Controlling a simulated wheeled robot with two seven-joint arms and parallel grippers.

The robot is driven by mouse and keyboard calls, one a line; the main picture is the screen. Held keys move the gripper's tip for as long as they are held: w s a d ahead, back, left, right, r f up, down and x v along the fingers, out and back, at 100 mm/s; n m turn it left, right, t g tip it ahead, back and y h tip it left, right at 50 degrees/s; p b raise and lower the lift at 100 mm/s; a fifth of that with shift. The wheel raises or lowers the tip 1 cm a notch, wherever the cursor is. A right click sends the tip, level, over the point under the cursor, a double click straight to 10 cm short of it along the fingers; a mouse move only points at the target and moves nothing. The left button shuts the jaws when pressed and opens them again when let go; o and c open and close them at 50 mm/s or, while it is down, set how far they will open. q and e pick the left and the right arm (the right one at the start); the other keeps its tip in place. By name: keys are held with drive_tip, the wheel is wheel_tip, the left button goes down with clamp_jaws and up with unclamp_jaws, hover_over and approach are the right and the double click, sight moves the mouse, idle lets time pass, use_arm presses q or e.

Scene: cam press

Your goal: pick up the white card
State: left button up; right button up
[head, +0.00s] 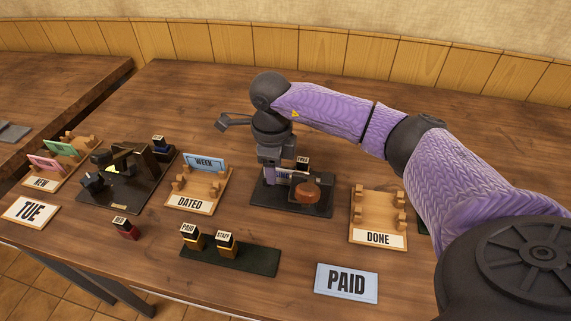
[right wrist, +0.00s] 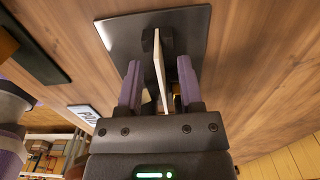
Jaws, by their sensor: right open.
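A white card (right wrist: 160,58) shows nearly edge-on in the right wrist view, standing over a black base plate (right wrist: 116,28). In the head view, the card (head: 283,176) is partly hidden by my right gripper (head: 270,177), and dark lettering shows on it. My right gripper (right wrist: 159,78) is open, with one purple finger on each side of the card. A clear gap shows between the card and each finger. The black base (head: 290,209) also carries a round brown part (head: 308,189). My left gripper is not in view.
A stamp marked FREE (head: 302,161) stands behind the card. The DONE rack (head: 378,222) is to the right; the DATED rack (head: 200,190) with a blue WEEK card (head: 204,163) is to the left. Stamps stand on a dark mat (head: 230,257) in front, near a PAID card (head: 346,283).

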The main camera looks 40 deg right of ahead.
clamp_jaws()
